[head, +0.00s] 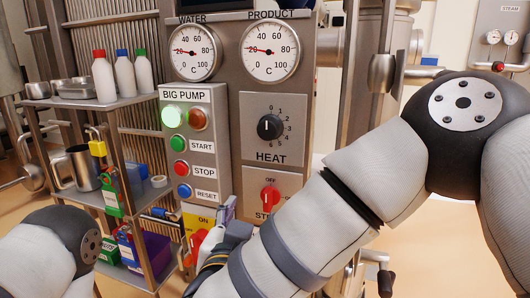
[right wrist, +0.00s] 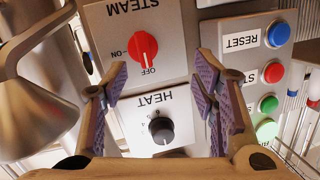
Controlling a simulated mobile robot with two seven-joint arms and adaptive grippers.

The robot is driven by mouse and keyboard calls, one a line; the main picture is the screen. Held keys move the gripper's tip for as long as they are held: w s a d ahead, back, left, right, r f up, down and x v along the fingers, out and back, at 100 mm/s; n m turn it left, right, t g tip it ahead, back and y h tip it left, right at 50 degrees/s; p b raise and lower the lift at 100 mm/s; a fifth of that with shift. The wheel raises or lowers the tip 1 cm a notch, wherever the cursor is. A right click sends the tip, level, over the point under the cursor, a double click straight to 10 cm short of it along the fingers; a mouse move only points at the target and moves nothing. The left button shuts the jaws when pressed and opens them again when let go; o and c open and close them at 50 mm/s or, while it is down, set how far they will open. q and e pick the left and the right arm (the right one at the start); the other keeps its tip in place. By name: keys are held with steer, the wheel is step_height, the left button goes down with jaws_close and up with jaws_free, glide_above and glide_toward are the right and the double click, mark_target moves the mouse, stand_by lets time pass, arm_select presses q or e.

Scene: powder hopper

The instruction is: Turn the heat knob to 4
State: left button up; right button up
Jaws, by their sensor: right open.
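The heat knob (head: 270,127) is a black dial on a grey HEAT plate with marks from 0 to 4 and beyond. Its white line points up, at about 0. In the right wrist view, which is upside down, the heat knob (right wrist: 161,130) shows between the fingers. My right gripper (right wrist: 160,92) is open and empty, its purple-padded fingers spread in front of the panel. It looks apart from the knob. In the head view my right forearm hides most of the gripper, low in front of the panel. My left gripper is out of view.
A red STEAM knob (head: 269,197) sits just below the HEAT plate, set toward OFF. The BIG PUMP box (head: 194,135) with its buttons is to the left. WATER (head: 194,53) and PRODUCT (head: 270,52) gauges are above. A shelf with bottles (head: 104,80) stands at left.

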mark_target(266, 133)
steer(key=s+a+r+m+h, duration=0.1)
steer(key=s+r+m+h, duration=0.1)
steer(key=r, duration=0.5)
steer(key=s+a+r+m+h, duration=0.1)
steer(key=s+r+h, duration=0.15)
steer(key=r, duration=0.35)
steer(key=shift+m+t, duration=0.3)
steer(key=x, duration=1.2)
steer(key=shift+d, duration=0.15)
steer(key=shift+c, duration=0.3)
steer(key=c, duration=1.1)
